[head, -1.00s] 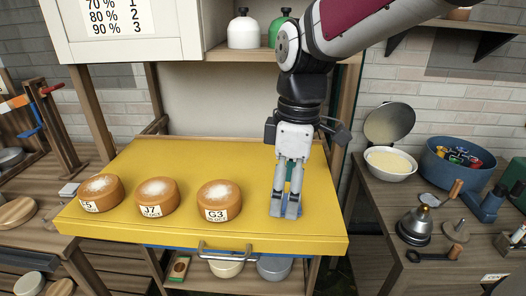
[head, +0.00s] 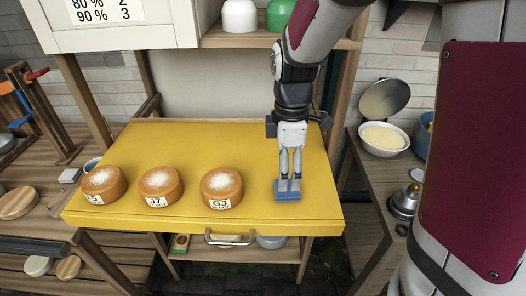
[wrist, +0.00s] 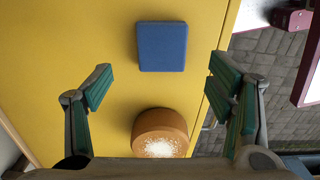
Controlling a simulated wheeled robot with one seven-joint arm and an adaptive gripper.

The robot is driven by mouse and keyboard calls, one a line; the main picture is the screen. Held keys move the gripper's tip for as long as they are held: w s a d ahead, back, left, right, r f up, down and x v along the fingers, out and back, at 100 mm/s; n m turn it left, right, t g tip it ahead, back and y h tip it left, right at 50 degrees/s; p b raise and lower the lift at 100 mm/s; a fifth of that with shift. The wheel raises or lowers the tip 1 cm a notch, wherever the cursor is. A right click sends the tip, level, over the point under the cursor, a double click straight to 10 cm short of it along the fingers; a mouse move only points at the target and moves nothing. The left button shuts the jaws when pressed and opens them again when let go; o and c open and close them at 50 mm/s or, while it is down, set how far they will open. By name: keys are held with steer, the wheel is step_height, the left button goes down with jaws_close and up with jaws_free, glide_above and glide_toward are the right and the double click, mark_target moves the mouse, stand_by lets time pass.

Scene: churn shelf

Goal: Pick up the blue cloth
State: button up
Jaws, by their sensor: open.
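The blue cloth (head: 287,195) is a small, flat, folded square on the yellow tabletop, right of the cheeses. In the wrist view the cloth (wrist: 162,46) lies fully visible, ahead of the fingertips and between their lines. My gripper (head: 289,183) points down over the cloth in the head view, with its fingers covering part of it. In the wrist view my gripper (wrist: 157,85) is open, its green-padded fingers wide apart with nothing between them. I cannot tell the exact height of the fingertips above the cloth.
Several brown cheese rounds, including the one labelled G3 (head: 221,187), stand in a row on the yellow tabletop (head: 235,149), left of my gripper. A metal handle (head: 230,238) is on its front edge. A white bowl (head: 382,138) stands on the right counter.

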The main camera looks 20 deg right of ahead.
mark_target(289, 196)
steer(key=shift+s+d+f, duration=0.1)
steer(key=shift+d+f, duration=0.05)
steer(key=shift+f, duration=1.3)
steer(key=shift+s+d+f, duration=0.1)
steer(key=shift+d+f, duration=0.05)
steer(key=shift+f, duration=1.25)
steer(key=c, duration=1)
